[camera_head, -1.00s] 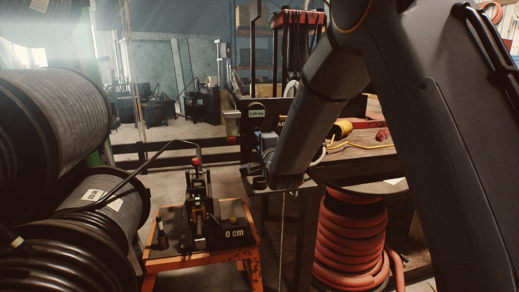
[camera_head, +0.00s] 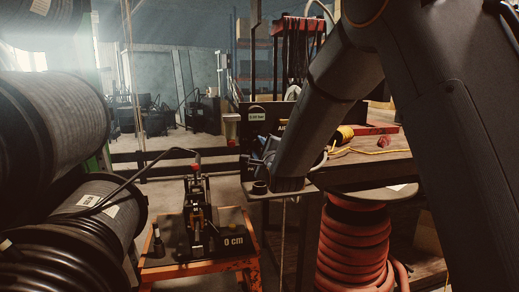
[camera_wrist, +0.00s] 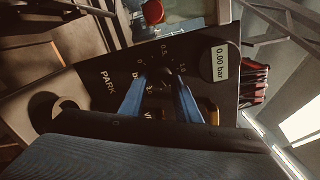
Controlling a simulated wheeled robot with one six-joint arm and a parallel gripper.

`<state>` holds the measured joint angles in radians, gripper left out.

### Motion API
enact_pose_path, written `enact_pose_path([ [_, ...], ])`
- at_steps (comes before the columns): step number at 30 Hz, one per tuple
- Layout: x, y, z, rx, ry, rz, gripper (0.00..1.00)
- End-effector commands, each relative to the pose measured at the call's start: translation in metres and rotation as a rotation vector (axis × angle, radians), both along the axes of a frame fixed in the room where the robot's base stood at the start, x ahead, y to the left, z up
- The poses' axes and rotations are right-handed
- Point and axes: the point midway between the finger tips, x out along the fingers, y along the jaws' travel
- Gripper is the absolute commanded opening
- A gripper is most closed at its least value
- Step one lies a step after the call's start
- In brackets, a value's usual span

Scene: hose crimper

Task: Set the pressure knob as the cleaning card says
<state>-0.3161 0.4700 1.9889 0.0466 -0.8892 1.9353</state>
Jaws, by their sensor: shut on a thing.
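The dark panel (camera_wrist: 105,100) fills the middle of the wrist view, tilted in the picture. It bears the pressure knob (camera_wrist: 158,74), a scale with 0, 0.5 and 1.0, and the word PARK. A round gauge display (camera_wrist: 220,63) reads 0.00 bar; it also shows in the head view (camera_head: 257,114). My gripper (camera_wrist: 160,86) is shut on the knob, a blue finger on each side. The fingers hide part of the knob, and I cannot read its pointer. I cannot make out a cleaning card.
A hose crimper (camera_head: 197,222) marked 0 cm stands on an orange cart (camera_head: 165,272). Black hose reels (camera_head: 50,120) fill the left side. A wooden bench (camera_head: 370,168) stands beside the panel, with a coiled red hose (camera_head: 352,250) below. A red button (camera_wrist: 153,11) shows in the wrist view.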

Motion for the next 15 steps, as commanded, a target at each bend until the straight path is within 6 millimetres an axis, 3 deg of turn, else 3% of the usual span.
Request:
enact_pose_path([
  [7, -0.0002, -0.0003, -0.0013, -0.001, 0.002, 0.0, 0.07],
  [8, -0.0002, -0.0003, -0.0013, -0.002, 0.002, 0.0, 0.33],
  [10, -0.0002, -0.0003, -0.0012, -0.002, 0.002, 0.0, 0.45],
  [15, -0.0002, -0.0002, -0.0007, -0.001, 0.001, -0.001, 0.46],
])
